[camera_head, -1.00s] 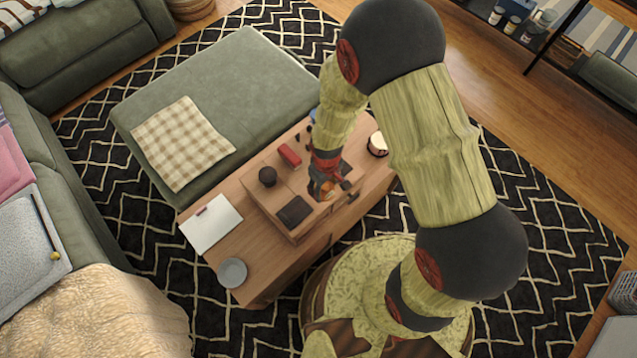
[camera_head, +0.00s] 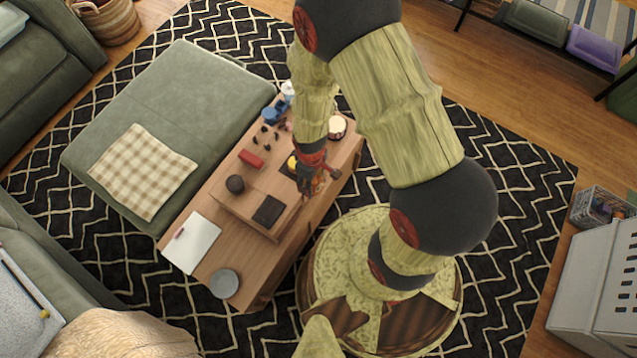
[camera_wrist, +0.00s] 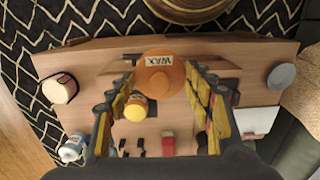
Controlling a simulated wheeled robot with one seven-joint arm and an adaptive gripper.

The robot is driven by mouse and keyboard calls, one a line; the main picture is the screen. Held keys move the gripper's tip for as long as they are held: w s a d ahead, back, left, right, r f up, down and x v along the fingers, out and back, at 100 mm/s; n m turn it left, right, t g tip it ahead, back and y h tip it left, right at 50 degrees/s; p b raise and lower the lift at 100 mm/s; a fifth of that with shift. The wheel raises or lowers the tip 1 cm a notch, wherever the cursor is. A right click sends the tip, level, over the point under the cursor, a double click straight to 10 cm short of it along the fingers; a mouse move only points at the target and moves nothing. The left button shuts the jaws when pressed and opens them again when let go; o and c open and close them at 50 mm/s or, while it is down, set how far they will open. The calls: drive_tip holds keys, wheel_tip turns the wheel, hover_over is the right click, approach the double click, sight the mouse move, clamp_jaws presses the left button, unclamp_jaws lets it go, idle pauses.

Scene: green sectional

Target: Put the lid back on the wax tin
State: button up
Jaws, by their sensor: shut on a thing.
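My gripper (camera_wrist: 160,100) is shut on the wax tin's lid (camera_wrist: 160,72), an orange disc with a pale label reading WAX. In the wrist view the lid sits between the two fingers, label facing the camera. A small round yellow-orange container with a pale patch on it, apparently the wax tin (camera_wrist: 137,107), stands below and left of the lid, apart from it. In the head view the tin (camera_head: 291,162) shows as a yellow patch on a dark surface, partly hidden by my arm. My gripper (camera_head: 314,184) is above the table's front side there; the lid is hard to make out.
The wooden table (camera_head: 205,275) holds a red block (camera_head: 250,159), a black ball (camera_head: 235,184), a black square (camera_head: 268,210), white paper (camera_head: 190,245), a grey dish (camera_head: 224,283), a round white-sided container (camera_head: 336,127) and blue items (camera_head: 270,113). A green ottoman (camera_head: 185,110) adjoins it.

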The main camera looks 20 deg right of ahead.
drive_tip(key=w+a, duration=0.2)
drive_tip(key=w, duration=1.2)
drive_tip(key=shift+s+d+f+b, duration=0.1)
drive_tip(key=shift+f+b, duration=0.9)
drive_tip(key=shift+f, duration=0.6)
drive_tip(key=shift+s+d+f+b, duration=0.1)
drive_tip(key=shift+f+b, duration=0.9)
drive_tip(key=shift+f, duration=0.55)
drive_tip(key=shift+f, duration=0.15)
drive_tip(key=o, duration=0.8)
drive_tip(key=o, duration=0.5)
drive_tip(key=shift+c, duration=0.2)
drive_tip(key=shift+o, duration=0.9)
